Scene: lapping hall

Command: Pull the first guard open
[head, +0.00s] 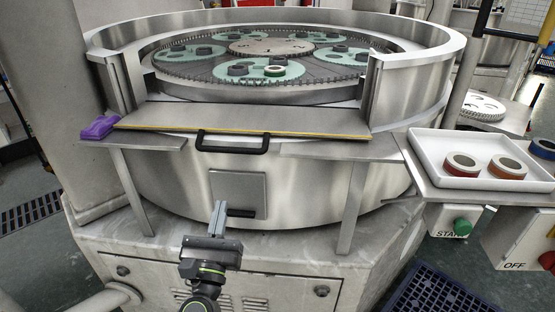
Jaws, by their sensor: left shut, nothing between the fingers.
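The guard (245,119) is a steel panel with a yellow front edge at the front of the round lapping machine (418,85). It lies about flat in front of the gap in the machine's wall, so the gap stands open. Its black bar handle (232,146) hangs at the front edge, with nothing holding it. My left gripper (220,207) is shut and empty, below the guard and apart from its handle. It is in front of a small square plate (238,188) and overlaps a short black handle (242,213) in the picture; I cannot tell whether they touch. My right gripper is out of view.
A purple cloth (98,127) lies on the ledge at the left. A white tray (436,150) with several rings stands at the right, above a green START button (462,227). Slanted brackets (352,205) flank the front. A dark floor grate (440,295) is at lower right.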

